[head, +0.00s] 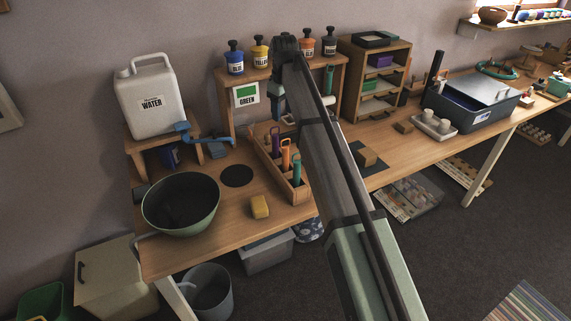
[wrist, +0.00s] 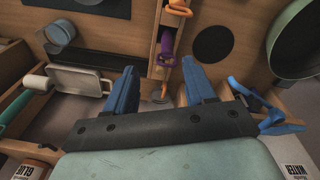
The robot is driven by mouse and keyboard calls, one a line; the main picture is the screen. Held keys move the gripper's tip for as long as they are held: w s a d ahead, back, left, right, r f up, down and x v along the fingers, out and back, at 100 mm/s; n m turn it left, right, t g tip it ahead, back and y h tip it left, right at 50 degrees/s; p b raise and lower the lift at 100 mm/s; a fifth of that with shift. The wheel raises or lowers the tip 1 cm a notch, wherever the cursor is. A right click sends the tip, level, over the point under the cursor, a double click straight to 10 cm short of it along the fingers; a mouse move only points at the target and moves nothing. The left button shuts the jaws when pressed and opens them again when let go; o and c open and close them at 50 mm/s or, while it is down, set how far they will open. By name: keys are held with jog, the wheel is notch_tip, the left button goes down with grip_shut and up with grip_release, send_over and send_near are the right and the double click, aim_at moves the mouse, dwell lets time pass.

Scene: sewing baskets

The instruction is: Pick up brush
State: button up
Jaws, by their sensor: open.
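No tool can be named as the brush with certainty. A wooden rack (head: 268,160) on the bench holds upright tools with a purple handle (head: 276,141), an orange handle (head: 286,158) and a green handle (head: 297,170). The wrist view also shows the purple handle (wrist: 167,42) and orange handle (wrist: 177,10). My gripper (wrist: 159,66) is open with blue fingers. The purple-handled tool shows just beyond the fingertips, and nothing is visibly held.
A white water jug (head: 150,100) stands back left. Small bottles line the shelf (head: 222,76).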

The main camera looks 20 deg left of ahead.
aim_at(285, 147)
jog(key=shift+m+g+h, duration=0.3)
jog(key=shift+m+g, duration=0.1)
jog(key=s, duration=0.1)
jog(key=s+d, duration=0.2)
jog(key=s, duration=0.1)
jog(key=shift+r, duration=0.15)
jog(key=shift+d, duration=0.1)
notch_tip(285, 147, down, 14)
jog(key=shift+r, duration=0.1)
jog(key=c, duration=0.9)
